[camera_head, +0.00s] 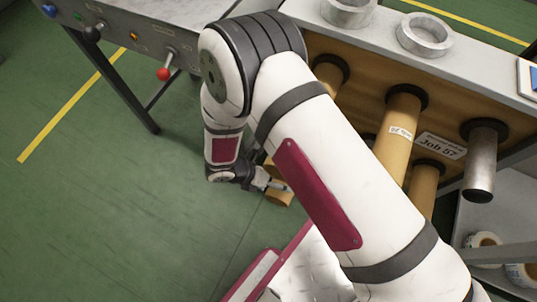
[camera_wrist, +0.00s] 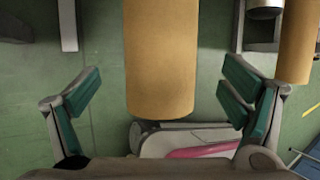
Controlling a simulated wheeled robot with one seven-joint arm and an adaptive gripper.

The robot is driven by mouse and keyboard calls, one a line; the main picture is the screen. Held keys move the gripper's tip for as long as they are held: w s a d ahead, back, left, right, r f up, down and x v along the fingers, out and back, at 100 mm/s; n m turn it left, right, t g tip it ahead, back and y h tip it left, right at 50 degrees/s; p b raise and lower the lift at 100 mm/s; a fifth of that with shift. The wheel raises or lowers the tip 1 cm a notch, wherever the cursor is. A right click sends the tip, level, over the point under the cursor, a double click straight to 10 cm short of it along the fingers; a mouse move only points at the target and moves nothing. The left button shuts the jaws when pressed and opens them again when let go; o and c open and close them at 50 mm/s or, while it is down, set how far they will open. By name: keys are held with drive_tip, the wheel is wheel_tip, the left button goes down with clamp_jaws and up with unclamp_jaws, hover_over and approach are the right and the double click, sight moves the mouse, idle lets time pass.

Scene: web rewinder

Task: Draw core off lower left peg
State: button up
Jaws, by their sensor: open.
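A tan cardboard core (camera_wrist: 162,60) fills the middle of the wrist view, with its free end toward my gripper. My gripper (camera_wrist: 160,88) is open, with one green-padded finger on each side of the core and visible gaps to both. In the head view, my gripper (camera_head: 270,184) is at the end of a tan core (camera_head: 281,196), low at the left of the peg board (camera_head: 365,84). My arm hides most of that core and its peg.
Other tan cores (camera_head: 400,125) stick out of the board to the right, one also at the wrist view's right edge (camera_wrist: 298,45). A bare metal peg (camera_head: 481,165) is farther right. Metal rings (camera_head: 424,36) lie on top. Green floor at left is open beside a control table (camera_head: 135,30).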

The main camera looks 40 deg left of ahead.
drive_tip(key=shift+b+x, duration=1.7)
drive_tip(key=shift+x, duration=1.15)
drive_tip(key=shift+c, duration=0.6)
drive_tip(key=c, duration=1.5)
drive_tip(key=shift+o, duration=0.2)
drive_tip(key=shift+r, duration=0.1)
drive_tip(key=shift+r, duration=0.2)
drive_tip(key=s+d+b, duration=0.1)
drive_tip(key=s+d, duration=0.1)
drive_tip(key=s, duration=0.9)
drive_tip(key=s+d+b, duration=0.1)
drive_tip(key=s+d, duration=0.2)
drive_tip(key=s, duration=0.8)
drive_tip(key=shift+s+d, duration=0.15)
drive_tip(key=shift+d, duration=0.1)
